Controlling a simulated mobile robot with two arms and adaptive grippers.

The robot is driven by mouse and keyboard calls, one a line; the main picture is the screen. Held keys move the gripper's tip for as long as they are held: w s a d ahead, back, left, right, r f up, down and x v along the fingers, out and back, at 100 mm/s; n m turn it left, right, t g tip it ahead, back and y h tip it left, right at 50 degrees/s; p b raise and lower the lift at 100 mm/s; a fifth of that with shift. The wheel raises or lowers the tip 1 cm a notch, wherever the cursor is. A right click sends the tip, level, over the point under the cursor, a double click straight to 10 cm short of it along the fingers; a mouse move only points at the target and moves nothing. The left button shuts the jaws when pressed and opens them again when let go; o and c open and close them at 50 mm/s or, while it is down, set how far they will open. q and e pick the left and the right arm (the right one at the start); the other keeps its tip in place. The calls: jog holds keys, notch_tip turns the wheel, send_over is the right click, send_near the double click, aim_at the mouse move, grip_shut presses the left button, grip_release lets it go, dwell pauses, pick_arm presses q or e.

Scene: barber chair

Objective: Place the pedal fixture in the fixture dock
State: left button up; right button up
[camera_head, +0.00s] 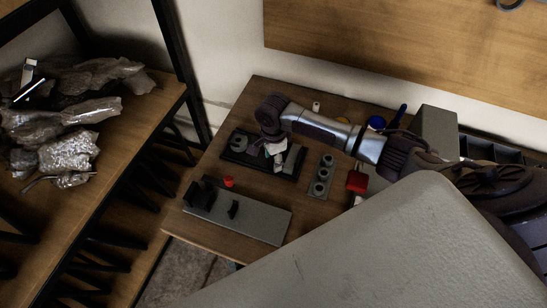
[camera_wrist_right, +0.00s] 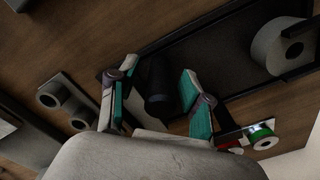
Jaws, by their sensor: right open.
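My right gripper (camera_head: 276,152) is over the black tray (camera_head: 236,156) on the table. In the right wrist view its two green-padded fingers (camera_wrist_right: 155,92) are spread apart, with a dark cylindrical piece (camera_wrist_right: 158,76) between them; I see no clear grip on it. A grey ring-shaped piece (camera_wrist_right: 284,46) sits at the tray's other end. A grey plate with upright black brackets (camera_head: 262,222) lies at the table's front left. Which of these is the pedal fixture and which the fixture dock, I cannot tell for sure. My left gripper is not in view.
A grey block with round sockets (camera_head: 320,177) stands right of the tray. A small red piece (camera_head: 228,182) is by the grey plate, and a red block (camera_head: 357,181) lies further right. A shelf with crumpled wrapped items (camera_head: 65,115) is at left.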

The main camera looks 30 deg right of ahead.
notch_tip(320, 180, up, 12)
jog(key=shift+r+b, duration=0.1)
jog(key=shift+b, duration=0.25)
dwell(0.5)
